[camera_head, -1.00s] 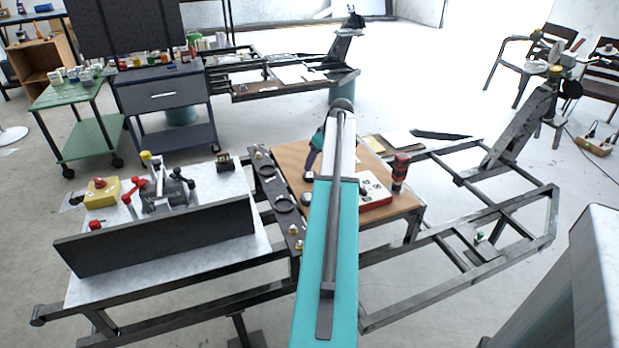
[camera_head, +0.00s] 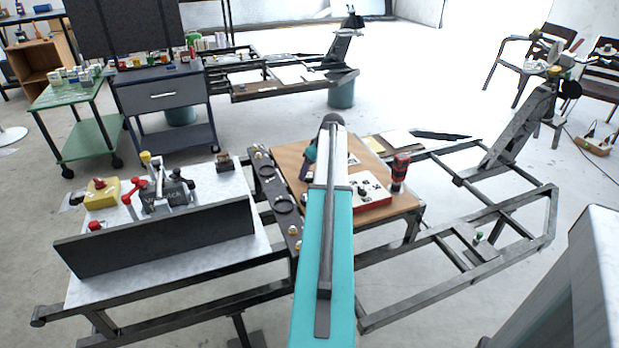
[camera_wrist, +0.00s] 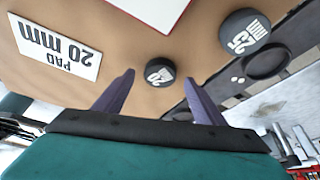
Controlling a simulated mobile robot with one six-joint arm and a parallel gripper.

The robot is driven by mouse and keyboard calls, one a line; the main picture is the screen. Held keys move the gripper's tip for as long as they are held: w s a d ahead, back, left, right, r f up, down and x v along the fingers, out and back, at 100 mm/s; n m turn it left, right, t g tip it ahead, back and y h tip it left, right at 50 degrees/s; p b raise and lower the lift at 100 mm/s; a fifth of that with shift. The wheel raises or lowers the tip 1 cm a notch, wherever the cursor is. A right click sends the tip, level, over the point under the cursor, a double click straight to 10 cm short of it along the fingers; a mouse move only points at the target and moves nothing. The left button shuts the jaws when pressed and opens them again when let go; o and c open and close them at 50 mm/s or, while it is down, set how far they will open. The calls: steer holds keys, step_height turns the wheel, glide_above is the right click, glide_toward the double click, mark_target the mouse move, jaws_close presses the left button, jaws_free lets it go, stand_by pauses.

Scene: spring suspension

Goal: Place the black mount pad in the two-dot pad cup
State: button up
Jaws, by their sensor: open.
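Two round black pads lie on the brown board in the wrist view. The nearer pad (camera_wrist: 160,73) has a white 20 mm label, and the other pad (camera_wrist: 246,33) has a 25 mm label. My gripper (camera_wrist: 159,79) is open, with its purple fingers either side of the nearer pad; no contact shows. The dark rail (camera_wrist: 215,103) at the right has a round cup (camera_wrist: 268,62) beside the 25 mm pad. In the head view the rail has ring-shaped cups (camera_head: 285,204); their dot marks are too small to read. My arm hides the pads there.
A white card (camera_wrist: 55,47) reads PAD 20 mm. Left of the rail is a pale bench top with a dark upright plate (camera_head: 160,233).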

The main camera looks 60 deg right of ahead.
mark_target(311, 176)
steer(key=shift+x, duration=0.9)
steer(key=c, duration=1.2)
steer(key=shift+c, duration=0.2)
steer(key=shift+r, duration=0.1)
step_height(311, 176, up, 10)
